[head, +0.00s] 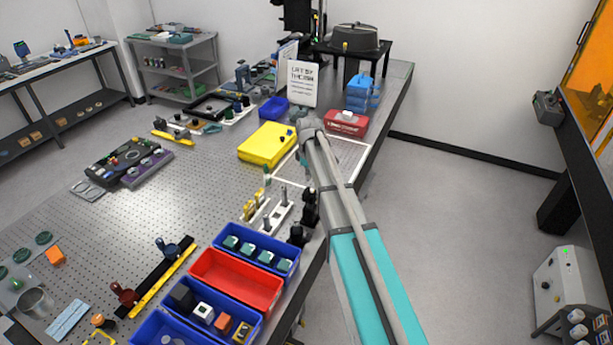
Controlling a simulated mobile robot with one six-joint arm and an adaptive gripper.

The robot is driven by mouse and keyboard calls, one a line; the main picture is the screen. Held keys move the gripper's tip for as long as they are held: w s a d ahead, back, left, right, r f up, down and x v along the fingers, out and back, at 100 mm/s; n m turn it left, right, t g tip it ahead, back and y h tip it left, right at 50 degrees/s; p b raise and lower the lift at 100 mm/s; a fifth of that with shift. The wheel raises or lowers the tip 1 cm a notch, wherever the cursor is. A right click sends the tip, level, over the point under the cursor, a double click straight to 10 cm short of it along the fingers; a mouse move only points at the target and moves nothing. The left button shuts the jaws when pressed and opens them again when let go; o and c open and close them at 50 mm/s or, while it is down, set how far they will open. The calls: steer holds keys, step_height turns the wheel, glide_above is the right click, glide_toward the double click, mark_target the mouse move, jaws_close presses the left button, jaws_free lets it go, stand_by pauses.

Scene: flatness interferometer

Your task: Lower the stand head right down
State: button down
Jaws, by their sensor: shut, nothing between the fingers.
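A tall black stand (291,18) rises at the far end of the perforated metal table, and its top is cut off by the upper picture edge. I cannot make out its head or how high the head sits. My arm reaches from the lower right over the table's right side, and its visible end is well short of the stand.
A black platform (318,44) with a dark round lidded thing stands right of the stand. Blue and red bins (232,278) line the near edge. Floor right of the table is clear.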

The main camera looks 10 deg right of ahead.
mark_target(309, 201)
steer(key=shift+f+b, duration=4.45)
steer(key=shift+f, duration=0.25)
step_height(309, 201, down, 4)
steer(key=b, duration=0.4)
steer(key=shift+s, duration=0.3)
steer(key=shift+s, duration=0.1)
steer(key=shift+r, duration=0.2)
